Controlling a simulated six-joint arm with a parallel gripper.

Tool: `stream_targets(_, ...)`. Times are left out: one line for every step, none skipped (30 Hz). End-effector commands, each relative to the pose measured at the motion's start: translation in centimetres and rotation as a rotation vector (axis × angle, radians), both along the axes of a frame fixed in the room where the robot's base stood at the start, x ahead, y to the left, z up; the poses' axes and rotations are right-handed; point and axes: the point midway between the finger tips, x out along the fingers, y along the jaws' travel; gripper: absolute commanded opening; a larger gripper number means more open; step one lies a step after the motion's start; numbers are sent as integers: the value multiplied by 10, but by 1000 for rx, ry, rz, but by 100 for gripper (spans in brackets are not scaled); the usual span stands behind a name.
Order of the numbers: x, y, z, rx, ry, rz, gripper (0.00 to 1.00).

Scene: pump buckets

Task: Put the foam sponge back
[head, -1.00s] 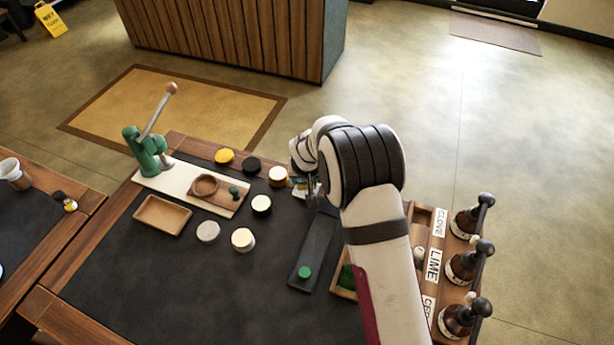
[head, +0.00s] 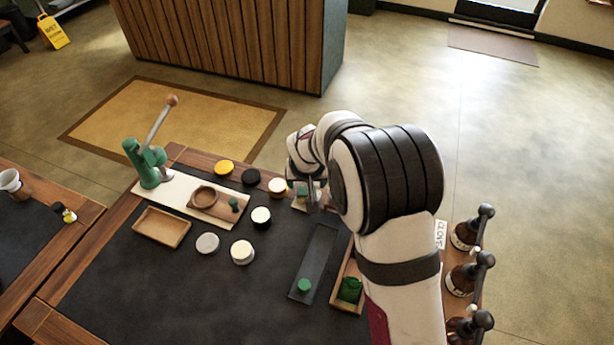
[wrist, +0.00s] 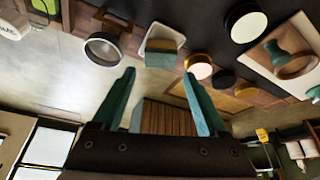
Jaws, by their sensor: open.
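The foam sponge (wrist: 163,46), yellow with a green layer, rests on a small pale dish (wrist: 163,31) in the wrist view. In the head view its green part (head: 303,191) shows on the dish (head: 300,206) at the table's far edge, partly hidden by my gripper. My gripper (wrist: 158,73) is open, with two teal fingers apart and nothing between them. The sponge lies just beyond the fingertips and looks clear of them. In the head view my gripper (head: 313,192) is beside the dish, and its fingers are partly hidden by my arm.
White (head: 261,216), yellow (head: 224,167) and black (head: 250,177) round pieces stand left of the dish. A dark narrow tray (head: 316,262) and a wooden box (head: 343,303) with a green item are nearer. Pump bottles (head: 468,235) stand at right. The dark mat's front left is clear.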

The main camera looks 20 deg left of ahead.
Motion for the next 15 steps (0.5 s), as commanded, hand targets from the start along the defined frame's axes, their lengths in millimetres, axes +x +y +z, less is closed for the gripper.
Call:
stream_targets(-4, -1, 12, 2, -2, 0, 76)
stream_targets(-6, -2, 18, 2, -3, 0, 76)
stream_targets(-10, -4, 26, 2, -2, -1, 76)
stream_targets(-11, -5, 31, 2, -2, -1, 76)
stream_targets(-13, -5, 36, 1, -3, 0, 76)
stream_targets(-16, -6, 41, 0, -1, 0, 76)
stream_targets(-17, -7, 44, 1, -2, 0, 76)
stream_targets(-18, -7, 46, 1, -2, 0, 76)
stream_targets(-19, -8, 48, 0, -1, 0, 76)
stream_targets(-19, -8, 49, 0, 0, 0, 76)
stream_targets(-19, -8, 49, 0, 0, 0, 76)
stream_targets(-20, -8, 50, 0, 0, -1, 76)
stream_targets(-20, -10, 51, -1, 2, -4, 76)
stream_targets(-21, -15, 54, -1, 6, -16, 76)
stream_targets(-23, -29, 62, -2, 16, -46, 76)
